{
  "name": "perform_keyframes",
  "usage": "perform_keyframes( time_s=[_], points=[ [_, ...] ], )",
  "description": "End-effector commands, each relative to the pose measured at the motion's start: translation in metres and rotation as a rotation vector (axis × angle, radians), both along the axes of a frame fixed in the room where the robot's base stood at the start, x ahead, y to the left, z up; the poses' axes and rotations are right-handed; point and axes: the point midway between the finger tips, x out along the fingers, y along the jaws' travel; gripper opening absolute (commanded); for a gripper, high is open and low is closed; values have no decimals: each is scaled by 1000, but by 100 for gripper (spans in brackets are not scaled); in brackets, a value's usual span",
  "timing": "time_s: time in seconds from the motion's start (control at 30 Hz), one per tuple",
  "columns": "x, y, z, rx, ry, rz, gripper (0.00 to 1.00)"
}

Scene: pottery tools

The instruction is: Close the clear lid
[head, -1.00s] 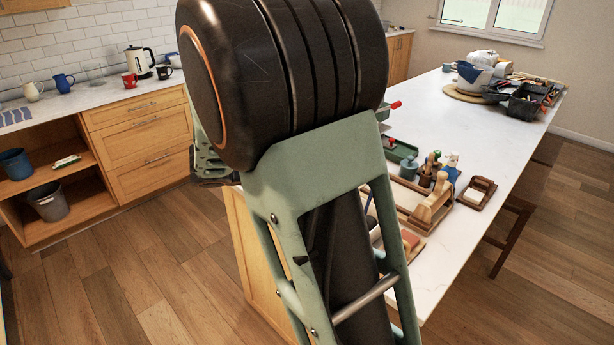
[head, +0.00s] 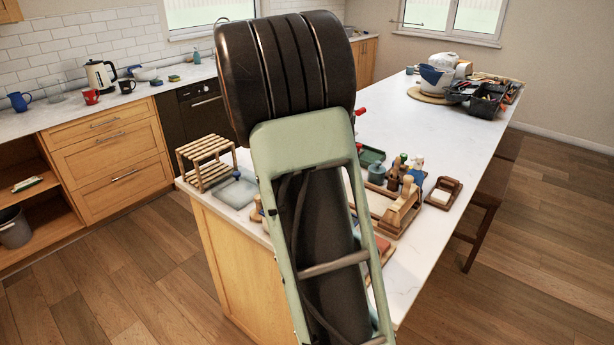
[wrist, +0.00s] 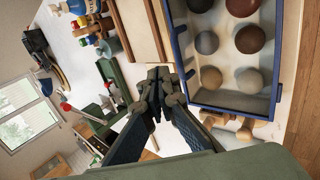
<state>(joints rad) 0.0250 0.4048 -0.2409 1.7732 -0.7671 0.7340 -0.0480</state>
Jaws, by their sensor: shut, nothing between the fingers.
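My gripper (wrist: 157,88) is shut and empty in the wrist view, its fingertips beside a blue-edged box (wrist: 179,62). The box holds several brown, grey and tan balls (wrist: 207,42) in rows, and their tops show clearly. I cannot make out a clear lid on it for certain. In the head view my arm hides my gripper and the box. A pale, see-through flat piece (head: 236,193) lies near the left edge of the white table; I cannot tell whether it is the lid.
A wooden slatted rack (head: 206,161) stands at the white table's left corner (head: 425,215). The table's far middle is clear.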

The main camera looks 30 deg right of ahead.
Motion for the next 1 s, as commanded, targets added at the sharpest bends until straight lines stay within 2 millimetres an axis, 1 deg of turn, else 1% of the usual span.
perform_keyframes(
  time_s=[0.03,0.2,0.4,0.7,1.0],
  points=[
    [2,-5,-7,-1,0,-1,0],
    [8,-21,-25,-2,0,1,0],
    [12,-33,-42,-2,-1,0,0],
    [15,-40,-53,-3,-1,1,0],
    [16,-41,-55,-3,-1,1,0]
  ],
)
